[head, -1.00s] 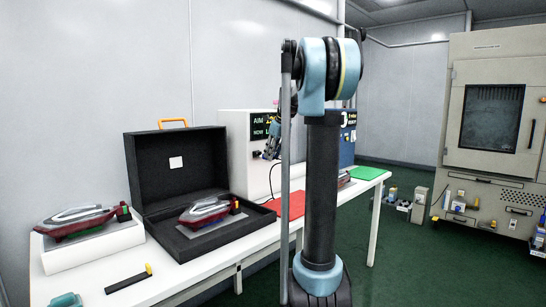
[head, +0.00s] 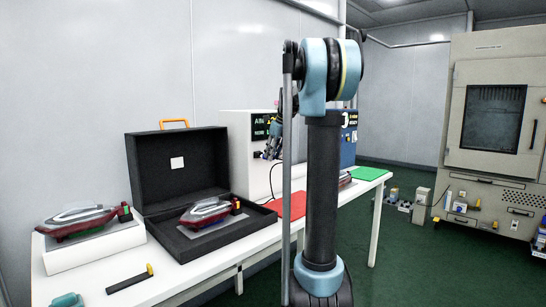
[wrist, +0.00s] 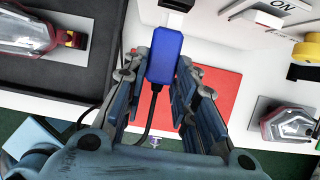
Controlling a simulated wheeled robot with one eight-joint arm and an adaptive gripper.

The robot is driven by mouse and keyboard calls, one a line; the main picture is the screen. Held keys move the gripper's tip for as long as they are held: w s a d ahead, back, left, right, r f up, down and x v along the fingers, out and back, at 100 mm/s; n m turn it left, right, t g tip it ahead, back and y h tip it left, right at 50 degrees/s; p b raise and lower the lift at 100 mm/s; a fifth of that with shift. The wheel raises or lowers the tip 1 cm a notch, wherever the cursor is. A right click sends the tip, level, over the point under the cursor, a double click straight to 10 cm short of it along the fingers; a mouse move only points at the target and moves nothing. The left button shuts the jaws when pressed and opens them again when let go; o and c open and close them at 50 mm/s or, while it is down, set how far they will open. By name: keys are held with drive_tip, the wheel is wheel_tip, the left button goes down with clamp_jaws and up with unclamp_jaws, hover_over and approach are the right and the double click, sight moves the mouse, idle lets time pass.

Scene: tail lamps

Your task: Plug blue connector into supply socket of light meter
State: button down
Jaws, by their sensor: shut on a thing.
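A blue connector (wrist: 165,50) with a black cable trailing from its back is between my fingertips (wrist: 161,68) in the wrist view. My gripper is shut on it. The connector's pale plug end (wrist: 175,18) points up in the picture, at a small black socket part (wrist: 181,4) on the light meter. The plug end and the black part look very close or touching; I cannot tell how far in it is. In the head view the light meter (head: 237,170) is a white box with a dark display, and my gripper (head: 271,147) is at its front right.
A red mat (wrist: 222,95) lies below the gripper. An open black case (head: 178,160) with a tail lamp (head: 206,210) stands left of the meter. Another lamp (head: 80,220) sits on a white block. A green mat (head: 369,173) is at the table's far end.

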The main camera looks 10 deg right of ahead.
drive_tip(key=shift+w+a, duration=0.55)
drive_tip(key=shift+w, duration=0.25)
drive_tip(key=shift+w+a, duration=0.2)
idle(0.4)
drive_tip(key=c, duration=1.2)
unclamp_jaws()
drive_tip(key=v, duration=1.2)
drive_tip(key=shift+w, duration=0.15)
